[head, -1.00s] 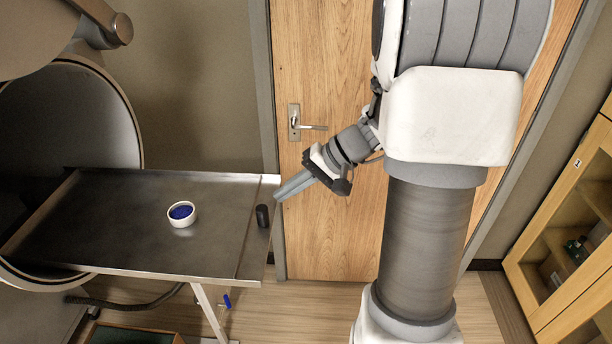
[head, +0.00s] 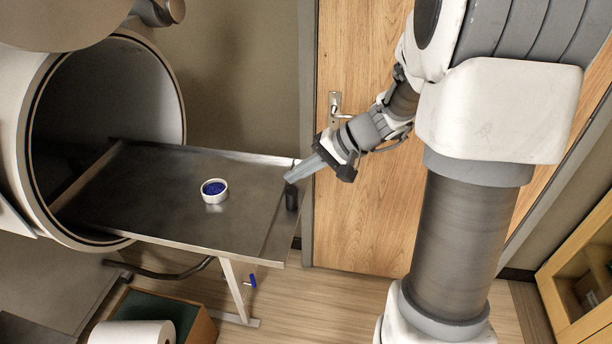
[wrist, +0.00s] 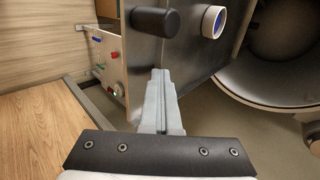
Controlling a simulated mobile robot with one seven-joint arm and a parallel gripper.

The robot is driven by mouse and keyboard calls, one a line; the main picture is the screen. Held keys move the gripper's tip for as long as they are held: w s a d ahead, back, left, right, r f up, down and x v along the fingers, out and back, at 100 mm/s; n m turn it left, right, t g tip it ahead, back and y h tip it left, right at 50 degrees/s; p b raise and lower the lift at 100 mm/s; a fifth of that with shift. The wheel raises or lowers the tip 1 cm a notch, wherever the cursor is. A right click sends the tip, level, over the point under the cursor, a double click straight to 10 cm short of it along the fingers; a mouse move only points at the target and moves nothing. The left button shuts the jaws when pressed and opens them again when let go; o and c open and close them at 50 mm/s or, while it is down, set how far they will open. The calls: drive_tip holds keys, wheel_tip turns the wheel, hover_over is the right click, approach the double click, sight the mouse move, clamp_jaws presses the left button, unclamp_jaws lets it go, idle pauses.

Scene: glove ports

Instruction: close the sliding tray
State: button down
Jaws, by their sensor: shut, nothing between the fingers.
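The sliding tray (head: 150,215) is a dark metal plate that extends out of the round chamber opening (head: 105,95) at the left of the head view. A black knob handle (head: 291,197) stands near its right end; it also shows at the top of the wrist view (wrist: 155,22). A white cup with blue contents (head: 214,191) sits on the tray. My gripper (head: 288,179) is shut and empty, its fingertips close to the handle in the head view. In the wrist view the fingertips (wrist: 158,75) lie below the handle, by the tray's end edge. I cannot tell whether they touch anything.
A wooden door with a lever handle (head: 335,108) is behind the tray's right end. A table leg (head: 235,285) stands below it. A box (head: 195,315) and a white roll (head: 132,333) are at the lower left. A wooden cabinet (head: 580,275) is at the right.

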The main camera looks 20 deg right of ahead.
sight(203, 173)
drive_tip(key=w+a+b, duration=0.1)
drive_tip(key=w+a, duration=0.2)
drive_tip(key=a, duration=0.2)
drive_tip(key=w+a+b, duration=0.1)
drive_tip(key=w+a, duration=0.2)
drive_tip(key=a, duration=0.2)
drive_tip(key=w+a+b, duration=0.1)
drive_tip(key=w+a, duration=0.2)
drive_tip(key=a, duration=0.3)
drive_tip(key=shift+f, duration=0.1)
drive_tip(key=w+a+p, duration=0.1)
drive_tip(key=w+a, duration=0.2)
drive_tip(key=a, duration=0.2)
drive_tip(key=w+a+p, duration=0.1)
drive_tip(key=w+a, duration=0.2)
drive_tip(key=a, duration=0.3)
drive_tip(key=w+a+p, duration=0.2)
drive_tip(key=w+a, duration=0.2)
drive_tip(key=a, duration=0.2)
drive_tip(key=shift+d, duration=0.15)
